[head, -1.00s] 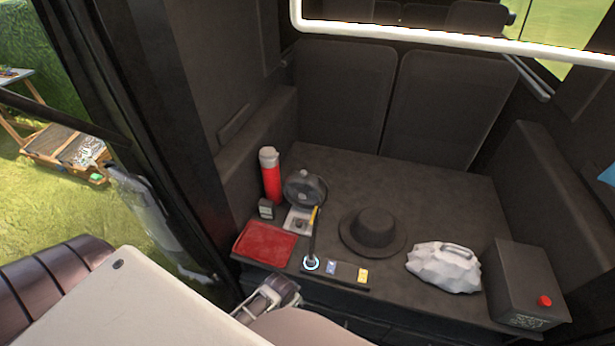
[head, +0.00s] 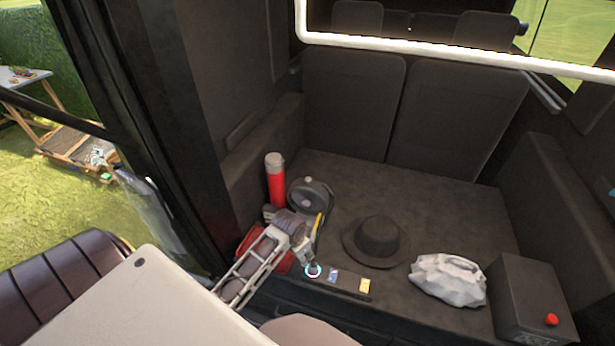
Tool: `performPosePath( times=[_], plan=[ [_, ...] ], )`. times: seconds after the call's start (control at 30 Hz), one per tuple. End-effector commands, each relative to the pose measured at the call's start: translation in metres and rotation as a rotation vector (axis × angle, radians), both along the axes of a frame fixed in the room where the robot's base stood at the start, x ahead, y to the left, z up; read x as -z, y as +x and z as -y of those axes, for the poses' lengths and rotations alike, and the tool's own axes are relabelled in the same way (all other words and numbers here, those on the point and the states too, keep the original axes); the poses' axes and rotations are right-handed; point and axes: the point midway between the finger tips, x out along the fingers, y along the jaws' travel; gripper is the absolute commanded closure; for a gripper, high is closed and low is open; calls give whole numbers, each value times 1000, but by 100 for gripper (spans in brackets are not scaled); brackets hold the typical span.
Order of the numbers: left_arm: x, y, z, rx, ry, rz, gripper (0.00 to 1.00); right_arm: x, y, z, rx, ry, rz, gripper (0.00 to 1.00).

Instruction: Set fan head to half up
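The small fan has a dark round head (head: 311,197), tilted so that its round face shows from above. It stands on the dark floor of the vehicle's rear space, right of a red flask (head: 275,180). My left gripper (head: 306,243) is just in front of the fan and covers its pale base. I cannot tell whether it touches the fan, and its fingers are too small and overlapped to tell open from shut. My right gripper is not in view.
A red folded cloth (head: 279,263) lies partly under my arm. A stick with a yellow part (head: 318,224), a dark strip with cards (head: 348,283), a black hat (head: 375,240), a white bundle (head: 448,278) and a dark box with a red button (head: 530,298) stand nearby. Floor behind the hat is clear.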

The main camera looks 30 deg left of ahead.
Motion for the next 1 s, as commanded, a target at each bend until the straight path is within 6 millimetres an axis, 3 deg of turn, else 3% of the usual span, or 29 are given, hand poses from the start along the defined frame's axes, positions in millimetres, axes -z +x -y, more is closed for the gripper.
performPosePath(
  times=[0.5,1.0],
  plan=[
    [-91,85,-64,86,-17,17,56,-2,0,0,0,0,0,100],
    [-203,139,-116,201,-81,69,56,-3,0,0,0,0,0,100]
  ],
)
